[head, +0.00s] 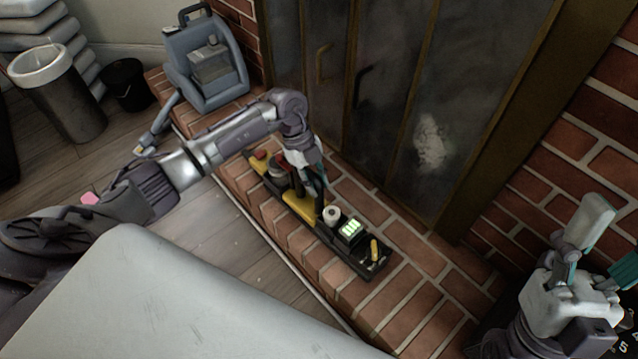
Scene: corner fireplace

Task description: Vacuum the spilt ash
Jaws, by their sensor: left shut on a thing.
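A blue-grey vacuum-like machine (217,62) with a clear tank stands at the hearth's left end. Its wand-like attachment (158,128) hangs over the front edge. A long black and yellow tool caddy (345,262) lies along the brick hearth. My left gripper (321,186) points down at its middle and is shut on part of it; the fingertips are partly hidden. My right gripper (598,245) is at the lower right, fingers apart, with nothing seen between them. A pale, powdery smudge (431,142) shows on the fireplace door. I cannot make out an ash heap.
The brick hearth (420,310) runs diagonally below the closed fireplace doors (390,90). The caddy carries a white roll (332,215) and a green-lit box (351,229). A grey bin (62,95) and black bucket (128,86) stand at the left. A pale surface (170,300) fills the lower left.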

